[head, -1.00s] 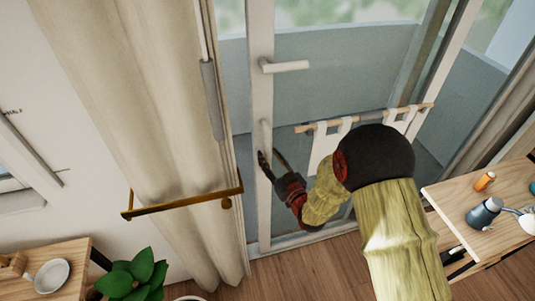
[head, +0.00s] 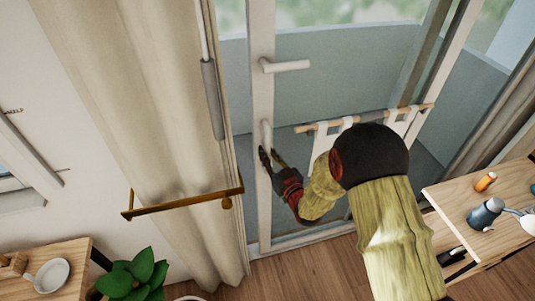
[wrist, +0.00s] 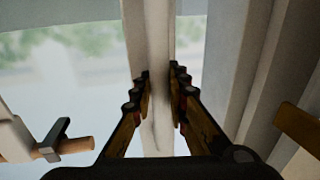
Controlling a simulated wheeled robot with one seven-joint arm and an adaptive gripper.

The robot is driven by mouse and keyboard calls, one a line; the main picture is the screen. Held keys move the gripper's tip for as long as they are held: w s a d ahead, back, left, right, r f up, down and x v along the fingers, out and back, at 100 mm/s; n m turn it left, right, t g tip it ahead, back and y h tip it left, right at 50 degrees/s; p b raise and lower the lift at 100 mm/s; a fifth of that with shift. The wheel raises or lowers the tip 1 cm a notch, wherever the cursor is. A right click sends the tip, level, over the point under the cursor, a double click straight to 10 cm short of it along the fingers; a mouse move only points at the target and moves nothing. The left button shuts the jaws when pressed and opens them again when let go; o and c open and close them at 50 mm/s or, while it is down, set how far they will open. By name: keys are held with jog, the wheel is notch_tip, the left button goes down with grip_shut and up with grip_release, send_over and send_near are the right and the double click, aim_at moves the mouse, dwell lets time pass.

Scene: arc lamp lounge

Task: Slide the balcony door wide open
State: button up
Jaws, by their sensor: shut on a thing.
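The balcony door is a tall glass panel with a white frame, and its upright stile (head: 262,205) stands just right of the curtain. A white lever-like handle (head: 286,66) sticks out to the right high on the stile. A pale upright pull handle (head: 267,134) sits lower on it. My gripper (head: 271,158) is at the lower part of this pull handle, shut on it. In the wrist view my gripper's fingers (wrist: 160,98) stand on both sides of the white upright (wrist: 148,45). The exact contact is hard to see. I cannot tell how far the door stands open.
A beige curtain (head: 135,110) with a brass holdback (head: 185,199) hangs left of the door. A wooden rail with white cloth (head: 322,140) is behind my arm. A wooden shelf (head: 480,200) with bottles stands right. A plant (head: 135,275) and a side table (head: 50,262) are lower left.

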grip_shut()
jog(key=shift+w+d, duration=0.2)
jog(key=shift+d, duration=0.3)
jog(key=w+d+b, duration=0.3)
jog(key=d, duration=1)
jog(key=shift+w, duration=0.35)
jog(key=o, duration=0.7)
grip_release()
jog(key=shift+s+d, duration=0.1)
